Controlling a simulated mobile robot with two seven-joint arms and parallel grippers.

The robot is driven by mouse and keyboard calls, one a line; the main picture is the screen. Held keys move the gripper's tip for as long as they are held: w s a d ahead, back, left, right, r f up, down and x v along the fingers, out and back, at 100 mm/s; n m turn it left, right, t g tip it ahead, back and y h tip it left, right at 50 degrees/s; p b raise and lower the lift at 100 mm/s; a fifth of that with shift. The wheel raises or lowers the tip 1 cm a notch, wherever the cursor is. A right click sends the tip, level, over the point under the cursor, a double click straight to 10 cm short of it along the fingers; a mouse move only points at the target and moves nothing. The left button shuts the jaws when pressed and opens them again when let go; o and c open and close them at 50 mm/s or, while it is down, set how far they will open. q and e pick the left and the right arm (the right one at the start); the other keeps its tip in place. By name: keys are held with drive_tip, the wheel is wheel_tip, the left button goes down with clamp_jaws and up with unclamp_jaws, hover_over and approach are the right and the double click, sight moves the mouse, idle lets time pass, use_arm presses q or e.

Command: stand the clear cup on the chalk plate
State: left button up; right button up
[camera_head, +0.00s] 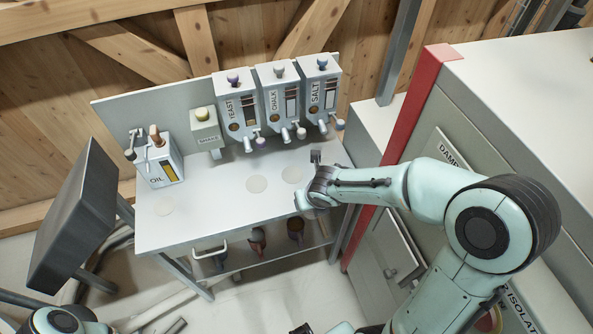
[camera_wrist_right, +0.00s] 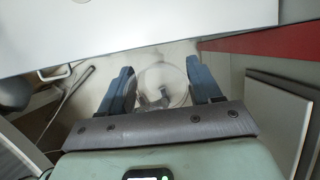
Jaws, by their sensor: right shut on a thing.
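The clear cup (camera_wrist_right: 176,77) is see-through and sits between the two blue fingers of my right gripper (camera_wrist_right: 163,88) in the right wrist view. The fingers are shut on it. In the head view my right gripper (camera_head: 312,192) is at the front right of the bench, and I cannot make out the cup there. The chalk plate looks to be the pale disc (camera_head: 292,174) on the bench below the chalk dispenser (camera_head: 278,92), a little left of and behind my right gripper. My left gripper is not in view.
The bench top (camera_head: 215,205) is mostly clear. Another disc (camera_head: 257,184) lies below the yeast dispenser (camera_head: 236,107), and one (camera_head: 163,207) near the oil can (camera_head: 158,165). The salt dispenser (camera_head: 318,92) stands at right. A red post (camera_head: 408,130) stands right.

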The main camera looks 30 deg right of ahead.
drive_tip(key=w+d+p, duration=0.1)
drive_tip(key=w, duration=0.4)
drive_tip(key=w+d+f+p, duration=0.1)
drive_tip(key=w, duration=0.5)
drive_tip(key=w+d+f+p, duration=0.1)
drive_tip(key=w+d, duration=0.1)
drive_tip(key=w, duration=0.4)
drive_tip(key=shift+w+f, duration=0.1)
drive_tip(key=shift+s+f, duration=0.4)
drive_tip(key=x, duration=0.4)
drive_tip(key=shift+s+a+f+b, duration=0.15)
drive_tip(key=shift+s+b, duration=0.1)
drive_tip(key=shift+b, duration=0.05)
drive_tip(key=shift+w, duration=0.1)
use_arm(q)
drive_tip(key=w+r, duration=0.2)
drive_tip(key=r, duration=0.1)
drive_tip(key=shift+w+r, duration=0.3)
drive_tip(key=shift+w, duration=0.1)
use_arm(e)
drive_tip(key=shift+w, duration=0.1)
